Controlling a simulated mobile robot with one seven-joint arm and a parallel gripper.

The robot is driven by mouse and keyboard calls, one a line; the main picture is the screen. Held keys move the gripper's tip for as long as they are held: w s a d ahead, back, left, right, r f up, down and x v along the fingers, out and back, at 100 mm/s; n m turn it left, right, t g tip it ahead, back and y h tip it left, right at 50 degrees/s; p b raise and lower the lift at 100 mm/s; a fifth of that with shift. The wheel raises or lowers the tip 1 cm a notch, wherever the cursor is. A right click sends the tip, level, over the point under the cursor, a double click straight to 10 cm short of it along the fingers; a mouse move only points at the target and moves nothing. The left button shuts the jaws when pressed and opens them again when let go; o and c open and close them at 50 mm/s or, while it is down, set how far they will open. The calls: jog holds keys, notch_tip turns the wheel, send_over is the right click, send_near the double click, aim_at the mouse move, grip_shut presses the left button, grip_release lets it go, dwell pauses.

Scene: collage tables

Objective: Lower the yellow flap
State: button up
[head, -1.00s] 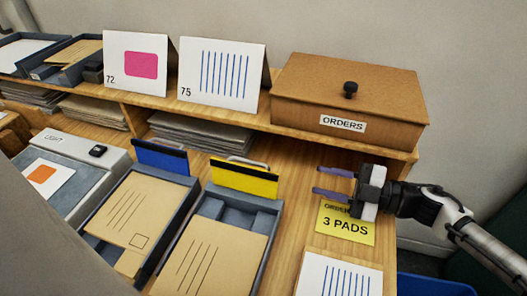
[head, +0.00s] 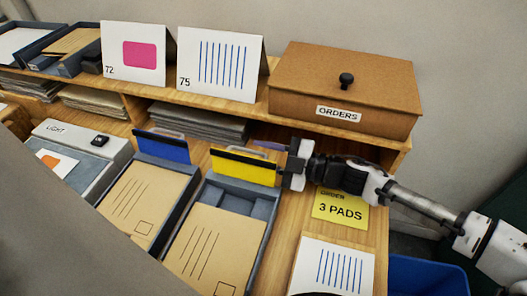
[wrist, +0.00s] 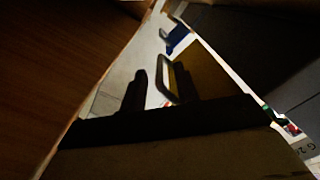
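The yellow flap (head: 245,168) with a black top band stands raised at the back of a grey tray (head: 262,212) holding a tan card. In the wrist view the flap (wrist: 203,72) is dim, and its grey loop handle (wrist: 162,82) shows between the fingers. My gripper (head: 268,146) has come in from the right, at the flap's right end. One purple finger shows above and behind the flap; the other is hidden in the head view. In the wrist view my gripper (wrist: 160,80) has its two dark fingers apart. Contact with the handle cannot be told.
A raised blue flap (head: 161,147) stands on the tray to the left. The shelf with the ORDERS box (head: 343,90) and stacked paper (head: 199,127) is close behind. A 3 PADS note (head: 341,211) lies below my wrist.

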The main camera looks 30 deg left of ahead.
jog(key=shift+c, duration=0.2)
grip_shut()
jog(key=shift+r, duration=0.1)
jog(key=shift+w, duration=0.1)
